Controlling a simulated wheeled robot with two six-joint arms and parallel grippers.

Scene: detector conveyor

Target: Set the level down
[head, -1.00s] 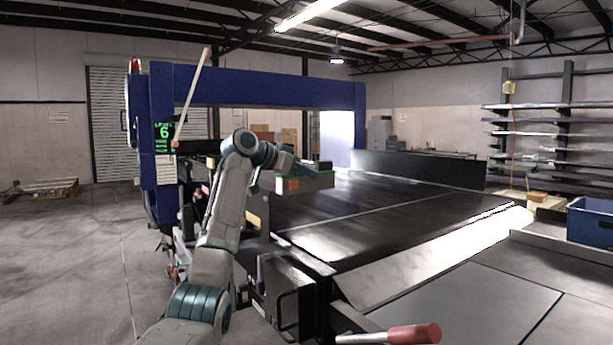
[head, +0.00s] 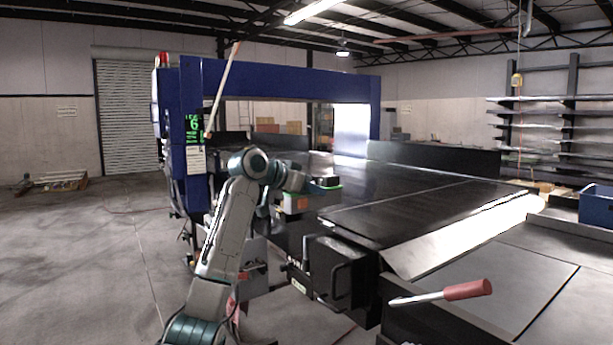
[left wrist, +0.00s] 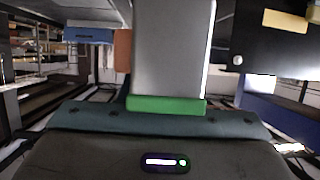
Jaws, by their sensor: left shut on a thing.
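My left gripper (head: 306,193) is at the near left edge of the black conveyor bed in the head view, shut on what I take to be the level. The level is hard to make out there, small and partly hidden by the gripper: a grey piece with an orange patch (head: 297,203) and a thin green edge. In the left wrist view a grey block (left wrist: 172,45) with a green end lies right in front of the gripper body. The fingertips are hidden. I cannot tell whether the level touches anything below. My right gripper is not in view.
The conveyor bed (head: 400,205) is broad and mostly clear. A blue detector arch (head: 285,84) spans it, with a green display on its left post. A red-handled lever (head: 468,290) sticks out in front. A blue bin (head: 597,205) stands at right. The floor at left is open.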

